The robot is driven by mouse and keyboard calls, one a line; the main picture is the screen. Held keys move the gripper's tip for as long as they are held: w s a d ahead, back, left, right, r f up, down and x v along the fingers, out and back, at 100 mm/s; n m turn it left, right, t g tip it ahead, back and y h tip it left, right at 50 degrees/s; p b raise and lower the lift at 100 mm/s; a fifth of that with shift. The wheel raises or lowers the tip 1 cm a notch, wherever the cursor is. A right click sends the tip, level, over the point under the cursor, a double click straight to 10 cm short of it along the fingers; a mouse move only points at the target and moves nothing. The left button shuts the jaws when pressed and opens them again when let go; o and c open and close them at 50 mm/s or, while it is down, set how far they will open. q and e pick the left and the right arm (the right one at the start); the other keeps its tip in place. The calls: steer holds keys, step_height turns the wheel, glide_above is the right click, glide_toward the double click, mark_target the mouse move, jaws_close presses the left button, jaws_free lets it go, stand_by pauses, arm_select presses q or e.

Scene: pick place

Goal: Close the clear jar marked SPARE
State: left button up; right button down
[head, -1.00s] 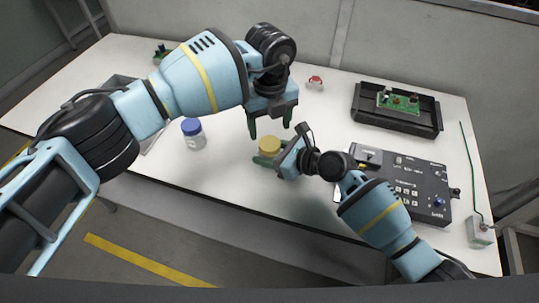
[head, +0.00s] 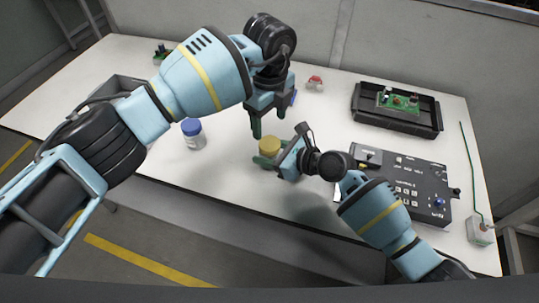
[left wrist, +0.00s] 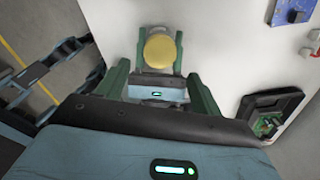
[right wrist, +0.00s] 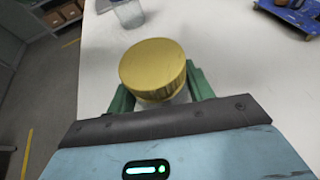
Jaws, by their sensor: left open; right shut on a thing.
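A jar with a yellow lid (head: 270,146) stands near the table's front edge, between the fingers of my right gripper (head: 267,161). In the right wrist view the yellow lid (right wrist: 153,66) sits on top of the clear jar body (right wrist: 165,99), and the fingers are shut around the jar. My left gripper (head: 269,121) is open and empty above the lid, pointing down. The left wrist view shows the lid (left wrist: 160,51) beyond its open fingers. No marking on the jar is readable. A second jar with a blue lid (head: 191,126) stands to the left.
A black tray with a green circuit board (head: 437,126) is at the back right. A dark control box (head: 400,188) lies right of my right gripper. A small red object (head: 315,83) and a blue board (left wrist: 290,12) lie behind. A grey bin (head: 118,84) is at left.

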mark_target(270, 143)
arm_select(q)
steer(key=shift+f, duration=3.5)
steer(key=c, duration=1)
steer(key=m, duration=0.6)
steer(key=shift+m, duration=0.3)
steer(key=o, duration=1.1)
steer(key=shift+r, duration=2.25)
